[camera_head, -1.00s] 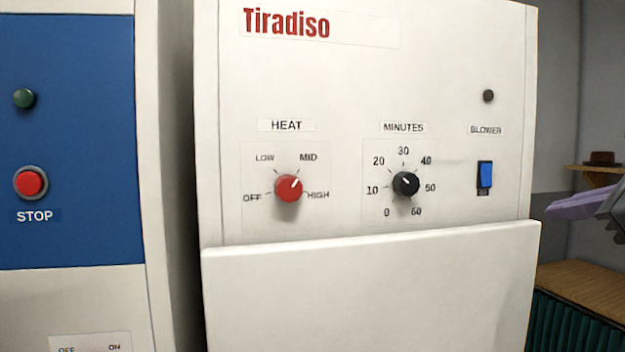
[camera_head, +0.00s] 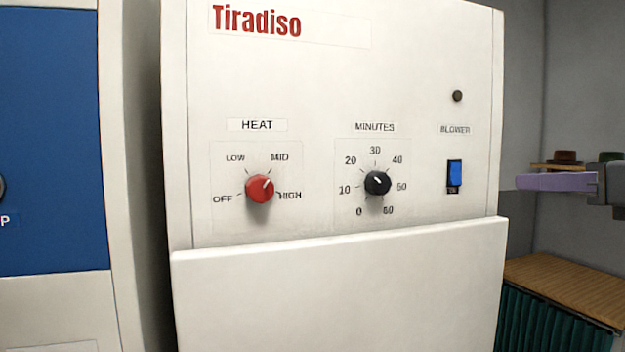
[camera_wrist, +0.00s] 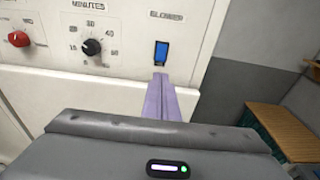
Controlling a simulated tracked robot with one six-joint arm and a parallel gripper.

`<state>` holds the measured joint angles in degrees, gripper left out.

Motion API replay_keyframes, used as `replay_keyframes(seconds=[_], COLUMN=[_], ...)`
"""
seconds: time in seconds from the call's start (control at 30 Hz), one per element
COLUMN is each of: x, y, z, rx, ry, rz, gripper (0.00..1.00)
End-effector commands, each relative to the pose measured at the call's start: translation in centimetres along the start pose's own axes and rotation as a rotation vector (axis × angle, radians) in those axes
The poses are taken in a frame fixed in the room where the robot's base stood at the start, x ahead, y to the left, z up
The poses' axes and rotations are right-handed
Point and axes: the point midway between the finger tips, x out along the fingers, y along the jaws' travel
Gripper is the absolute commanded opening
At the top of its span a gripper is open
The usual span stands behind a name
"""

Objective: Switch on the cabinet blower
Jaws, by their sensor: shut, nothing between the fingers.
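The blower switch (camera_head: 454,174) is a blue rocker in a dark frame under the BLOWER label, at the right of the white Tiradiso cabinet front (camera_head: 340,290). The lamp (camera_head: 457,96) above it is dark. In the head view, my gripper (camera_head: 518,181) shows its purple fingers at the right, beside the cabinet's edge and pointing left. The fingers are together and empty. In the wrist view, the switch (camera_wrist: 161,52) is just beyond the fingertips (camera_wrist: 160,78), slightly above them. A gap shows between fingers and switch in the head view.
A red HEAT knob (camera_head: 259,188) points between MID and HIGH. A black MINUTES knob (camera_head: 377,183) is left of the switch. The cabinet's lower front juts out below the controls. A wooden-topped counter (camera_head: 565,285) with green cloth stands at the right. A blue-panelled machine (camera_head: 50,140) stands at the left.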

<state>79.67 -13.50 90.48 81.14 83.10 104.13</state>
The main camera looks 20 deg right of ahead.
Motion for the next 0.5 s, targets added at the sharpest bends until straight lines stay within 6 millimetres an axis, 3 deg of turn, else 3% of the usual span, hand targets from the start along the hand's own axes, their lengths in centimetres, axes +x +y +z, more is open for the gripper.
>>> replay_keyframes(seconds=[0.5], x=[5.3], y=[0.1], z=[0.0], rx=[0.0], ry=[0.001], rz=[0.004], gripper=[0.0])
